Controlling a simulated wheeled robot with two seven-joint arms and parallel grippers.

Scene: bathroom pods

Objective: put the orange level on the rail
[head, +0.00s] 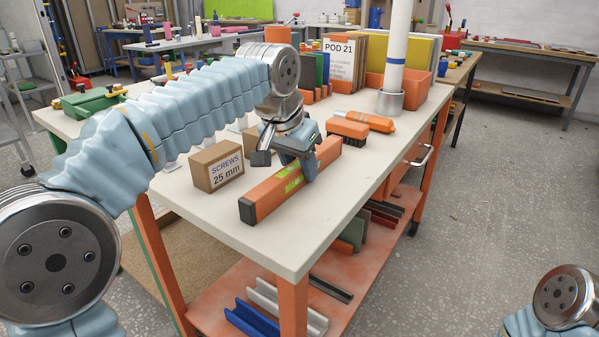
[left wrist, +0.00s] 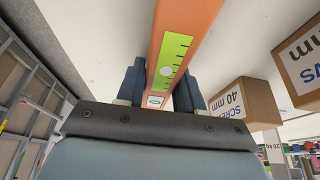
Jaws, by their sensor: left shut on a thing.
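The orange level (head: 268,200) is a long bar with a dark end cap and a yellow-green window, lying over the front of the white workbench. My left gripper (head: 301,170) is shut on it near its middle, from above. I cannot tell whether the level touches the benchtop. In the left wrist view the level (left wrist: 190,25) runs between the two fingers (left wrist: 160,92), with its yellow-green scale facing the camera. I cannot make out a rail for certain; my left arm covers part of the bench. My right gripper is out of view.
A screws box marked 25 mm (head: 216,167) stands left of the level. The bench's front right corner (head: 300,255) is bare.

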